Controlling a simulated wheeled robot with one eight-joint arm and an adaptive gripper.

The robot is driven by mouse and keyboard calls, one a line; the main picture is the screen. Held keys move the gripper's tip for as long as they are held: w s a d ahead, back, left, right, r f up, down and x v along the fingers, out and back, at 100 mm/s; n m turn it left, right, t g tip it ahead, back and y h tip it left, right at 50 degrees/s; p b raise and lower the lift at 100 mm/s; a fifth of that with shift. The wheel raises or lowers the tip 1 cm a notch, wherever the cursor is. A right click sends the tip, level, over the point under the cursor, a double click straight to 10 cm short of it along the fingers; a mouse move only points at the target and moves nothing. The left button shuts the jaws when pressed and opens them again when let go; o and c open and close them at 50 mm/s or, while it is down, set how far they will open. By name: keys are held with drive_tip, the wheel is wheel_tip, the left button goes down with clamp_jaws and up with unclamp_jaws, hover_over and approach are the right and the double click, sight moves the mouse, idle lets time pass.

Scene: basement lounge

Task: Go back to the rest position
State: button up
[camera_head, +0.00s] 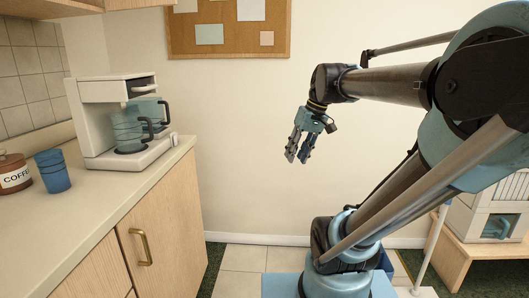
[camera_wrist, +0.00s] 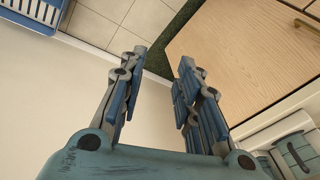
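My gripper (camera_head: 298,147) hangs from my raised arm in front of the bare wall in the head view, pointing down. It is to the right of the counter and apart from everything. In the wrist view my gripper (camera_wrist: 162,68) shows two blue-and-grey fingers standing apart with nothing between them. Floor and the wooden cabinet (camera_wrist: 245,55) show beyond the fingertips.
A coffee maker (camera_head: 92,118) with glass pots, a blue cup (camera_head: 53,172) and a coffee jar (camera_head: 13,174) stand on the counter (camera_head: 85,207) at left. A corkboard (camera_head: 190,42) hangs behind. A wooden bench (camera_head: 452,258) holds a white slatted case at right.

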drive_tip(key=s+d+f+m+h, duration=0.1)
drive_tip(key=s+d+f, duration=0.3)
drive_tip(key=f, duration=0.5)
drive_tip(key=s+d+f+m+h, duration=0.2)
drive_tip(key=s+d+f, duration=0.2)
drive_tip(key=f, duration=0.5)
drive_tip(key=shift+s+d+f+m+t, duration=0.15)
drive_tip(key=shift+s+f+m+t, duration=0.2)
drive_tip(key=shift+s, duration=0.65)
drive_tip(key=shift+r, duration=0.1)
